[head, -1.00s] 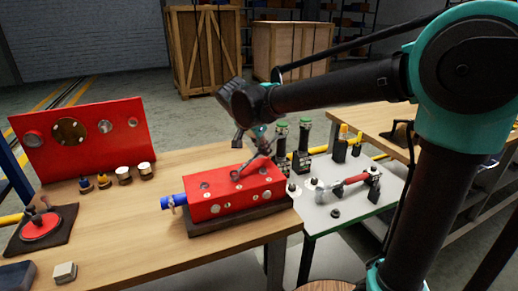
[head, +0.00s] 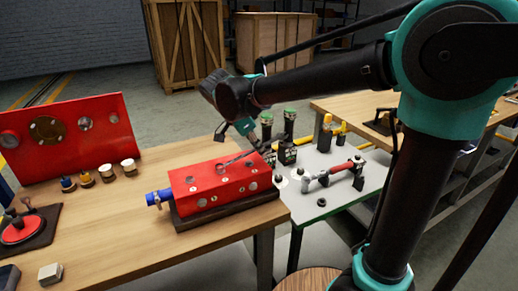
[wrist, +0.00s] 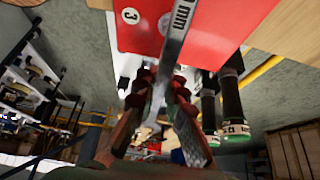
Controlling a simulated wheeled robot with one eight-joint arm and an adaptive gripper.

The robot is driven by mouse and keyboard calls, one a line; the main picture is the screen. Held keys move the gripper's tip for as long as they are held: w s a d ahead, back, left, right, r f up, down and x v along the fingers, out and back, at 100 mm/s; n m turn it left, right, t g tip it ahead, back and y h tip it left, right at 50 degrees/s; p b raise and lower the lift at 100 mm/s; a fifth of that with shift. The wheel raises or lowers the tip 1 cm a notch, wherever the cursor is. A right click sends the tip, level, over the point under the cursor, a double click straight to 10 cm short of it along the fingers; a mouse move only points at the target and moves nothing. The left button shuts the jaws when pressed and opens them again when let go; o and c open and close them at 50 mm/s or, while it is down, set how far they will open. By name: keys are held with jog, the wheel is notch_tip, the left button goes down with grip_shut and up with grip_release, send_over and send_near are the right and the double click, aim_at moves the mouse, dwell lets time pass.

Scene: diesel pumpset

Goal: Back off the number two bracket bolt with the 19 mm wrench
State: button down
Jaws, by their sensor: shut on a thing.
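The red block (head: 230,188) lies on a dark base on the wooden bench, with round fittings on its top and front. My gripper (head: 264,149) is above the block's right end, shut on a steel wrench (head: 238,158). The wrench slants down left to the block's top; whether its head sits on a bolt is too small to tell. In the wrist view, my gripper (wrist: 160,88) grips the wrench shaft (wrist: 178,35), which bears an "mm" mark whose number is unclear. A "3" label (wrist: 131,16) shows on the red face.
Green-capped dark cylinders (head: 289,122) stand close behind my gripper. A red-handled tool (head: 335,172) rests on the pale side table (head: 330,205). A red panel (head: 70,135) and several small fittings (head: 105,172) are at left. The bench front is mostly clear.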

jog(key=shift+f, duration=0.55)
jog(key=shift+r, duration=0.1)
jog(key=shift+r, duration=2.3)
jog(key=shift+d, duration=0.1)
